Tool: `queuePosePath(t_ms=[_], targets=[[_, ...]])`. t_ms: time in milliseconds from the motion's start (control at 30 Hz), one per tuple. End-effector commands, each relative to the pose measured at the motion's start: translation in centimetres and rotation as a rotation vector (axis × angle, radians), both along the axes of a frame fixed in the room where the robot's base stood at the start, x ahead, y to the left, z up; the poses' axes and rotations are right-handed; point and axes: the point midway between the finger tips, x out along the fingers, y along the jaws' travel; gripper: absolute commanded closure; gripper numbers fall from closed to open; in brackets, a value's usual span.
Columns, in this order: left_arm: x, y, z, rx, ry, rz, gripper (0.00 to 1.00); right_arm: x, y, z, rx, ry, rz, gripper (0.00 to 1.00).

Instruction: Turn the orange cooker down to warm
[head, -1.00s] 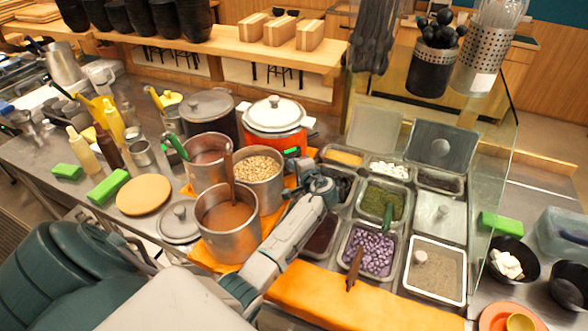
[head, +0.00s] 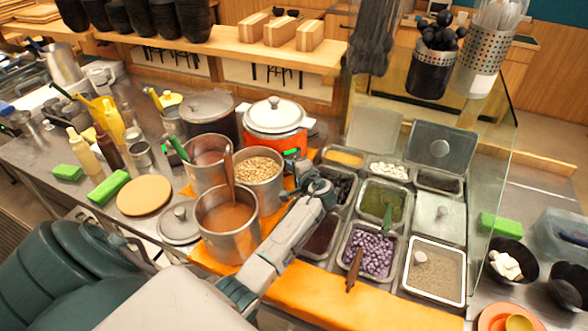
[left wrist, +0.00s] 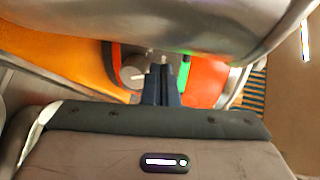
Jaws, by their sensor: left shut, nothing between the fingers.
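The orange cooker (head: 290,140) stands at the back of the counter with its silver lid (head: 275,115) on. A green light shows on its front. My left gripper (head: 299,163) is low in front of the cooker, right of the bean pot. In the left wrist view, its shut, empty fingers (left wrist: 162,78) point at the cooker's orange front (left wrist: 207,82). A grey round knob (left wrist: 132,77) with a pale pointer lies just left of the fingertips, and the green light (left wrist: 184,68) just right. I cannot tell whether the fingers touch the knob. My right gripper is not in view.
A pot of beans (head: 258,167) and a pot of brown liquid (head: 228,217) stand left of my left arm. Topping trays (head: 369,250) sit close on its right. A curved metal surface (left wrist: 150,25) fills the top of the left wrist view.

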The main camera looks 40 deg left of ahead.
Motion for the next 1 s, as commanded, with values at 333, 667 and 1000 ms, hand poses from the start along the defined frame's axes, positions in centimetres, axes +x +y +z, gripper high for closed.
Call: queuePosePath(t_ms=[333,667,1000], targets=[[-1.9,-3.8,0.0,-0.002,0.0,-0.001,1.0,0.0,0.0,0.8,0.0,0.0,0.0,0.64],[-2.5,-5.0,0.1,0.0,-0.001,0.0,1.0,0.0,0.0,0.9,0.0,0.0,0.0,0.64],[-2.5,-5.0,0.1,0.0,-0.001,0.0,1.0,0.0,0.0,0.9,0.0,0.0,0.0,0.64]])
